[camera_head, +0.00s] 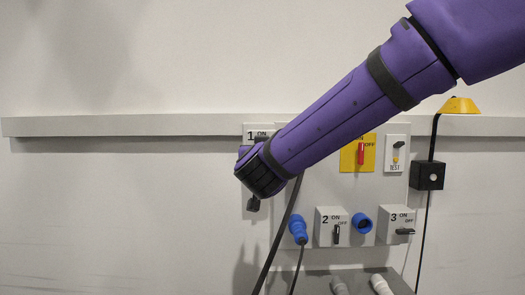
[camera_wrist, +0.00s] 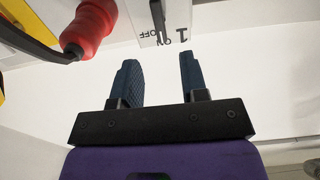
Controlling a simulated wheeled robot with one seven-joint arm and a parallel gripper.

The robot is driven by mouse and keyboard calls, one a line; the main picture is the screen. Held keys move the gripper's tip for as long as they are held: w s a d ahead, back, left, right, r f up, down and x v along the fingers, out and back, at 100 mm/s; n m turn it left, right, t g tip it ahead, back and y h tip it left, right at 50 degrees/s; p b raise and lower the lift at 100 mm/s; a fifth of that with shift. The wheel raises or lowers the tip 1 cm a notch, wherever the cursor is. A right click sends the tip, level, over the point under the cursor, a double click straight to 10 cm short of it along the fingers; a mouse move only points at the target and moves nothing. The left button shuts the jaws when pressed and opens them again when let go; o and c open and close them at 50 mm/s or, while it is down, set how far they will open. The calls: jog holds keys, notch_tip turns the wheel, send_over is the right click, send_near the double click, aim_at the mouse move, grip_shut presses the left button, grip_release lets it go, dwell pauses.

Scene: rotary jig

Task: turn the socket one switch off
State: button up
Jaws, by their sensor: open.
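Socket one switch is a white box marked 1, ON and OFF. In the head view its top edge (camera_head: 256,128) shows, and my arm hides its lever. In the wrist view the box (camera_wrist: 185,15) is upside down at the top, with a thin dark lever (camera_wrist: 157,12) that seems to lie along the ON direction. My gripper (camera_wrist: 158,58) is open, its two dark fingers apart and empty. They point at the box's labelled edge, with the lever roughly in line with the gap and beyond the tips. In the head view a dark fingertip (camera_head: 253,204) shows below my wrist.
A red plug (camera_wrist: 88,28) with a dark cable is close left of the fingers in the wrist view. Switch boxes 2 (camera_head: 327,215) and 3 (camera_head: 392,216), blue connectors, a yellow-plated red switch (camera_head: 361,152) and a TEST switch (camera_head: 395,165) share the panel.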

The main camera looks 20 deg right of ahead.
jog(key=x, duration=0.9)
grip_shut()
